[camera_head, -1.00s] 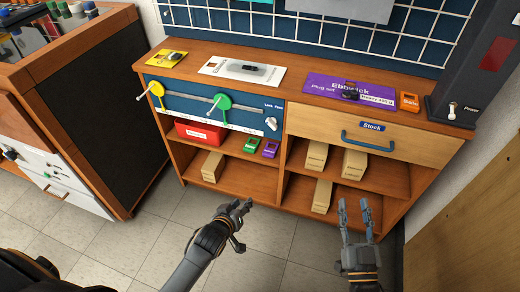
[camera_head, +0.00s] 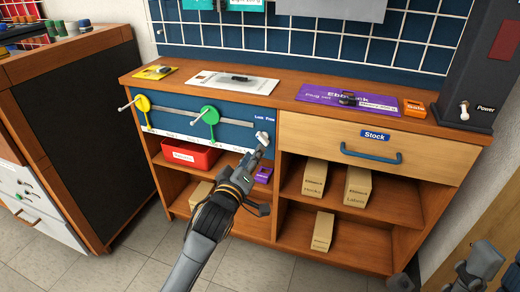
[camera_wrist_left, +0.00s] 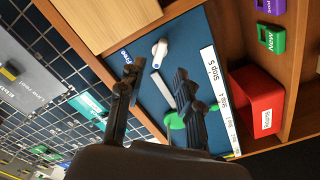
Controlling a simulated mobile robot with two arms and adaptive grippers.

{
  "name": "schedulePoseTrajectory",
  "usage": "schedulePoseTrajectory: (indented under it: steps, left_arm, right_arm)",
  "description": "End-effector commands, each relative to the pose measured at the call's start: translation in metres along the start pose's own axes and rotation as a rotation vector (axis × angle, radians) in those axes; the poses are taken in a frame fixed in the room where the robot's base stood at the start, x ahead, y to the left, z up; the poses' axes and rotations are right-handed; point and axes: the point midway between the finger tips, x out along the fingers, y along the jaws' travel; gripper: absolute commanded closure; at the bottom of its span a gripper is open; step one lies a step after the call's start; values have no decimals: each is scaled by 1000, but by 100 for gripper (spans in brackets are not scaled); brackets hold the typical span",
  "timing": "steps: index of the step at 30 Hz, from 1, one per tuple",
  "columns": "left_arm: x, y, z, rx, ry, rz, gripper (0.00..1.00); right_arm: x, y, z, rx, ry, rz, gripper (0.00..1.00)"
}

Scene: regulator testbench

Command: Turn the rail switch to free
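The rail switch (camera_head: 262,137) is a small white knob at the right end of the blue rail panel (camera_head: 235,133), under a "Lock Free" label (camera_head: 264,118). I cannot tell which word it points to. The switch also shows in the left wrist view (camera_wrist_left: 159,52), beyond the fingertips. My left gripper (camera_head: 262,151) is just below the switch in the head view, reaching towards the panel. In the left wrist view its two fingers (camera_wrist_left: 157,78) are apart with nothing between them. My right gripper (camera_head: 478,266) is partly in view at the lower right; its finger state is unclear.
A green knob (camera_head: 210,115) and a yellow knob (camera_head: 142,103) with pins sit along the panel's slot. Below are a red bin (camera_head: 190,155) and a purple box (camera_head: 263,175). A drawer (camera_head: 430,155) with a blue handle is to the right.

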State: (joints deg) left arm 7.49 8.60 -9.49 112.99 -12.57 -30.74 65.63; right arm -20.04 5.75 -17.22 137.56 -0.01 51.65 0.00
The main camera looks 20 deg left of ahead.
Motion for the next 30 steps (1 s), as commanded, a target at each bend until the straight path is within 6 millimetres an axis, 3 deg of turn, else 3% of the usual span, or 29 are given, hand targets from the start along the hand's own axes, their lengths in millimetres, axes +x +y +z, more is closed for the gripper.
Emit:
schedulePoseTrajectory:
  steps: [6,9,22,27,30]
  left_arm:
    - [41,-1,1,3,1,2,65]
    - [52,-1,1,2,0,2,65]
    - [62,0,0,1,-1,0,65]
    - [62,0,0,1,-1,0,98]
    - [61,0,0,1,-1,0,100]
  right_arm:
    - [-16,0,4,-1,-1,0,60]
    - [-11,0,5,-3,18,-8,60]
    - [-7,0,6,-4,25,-14,60]
    - [-7,0,6,-4,25,-13,60]
    - [-7,0,6,-4,25,-13,60]
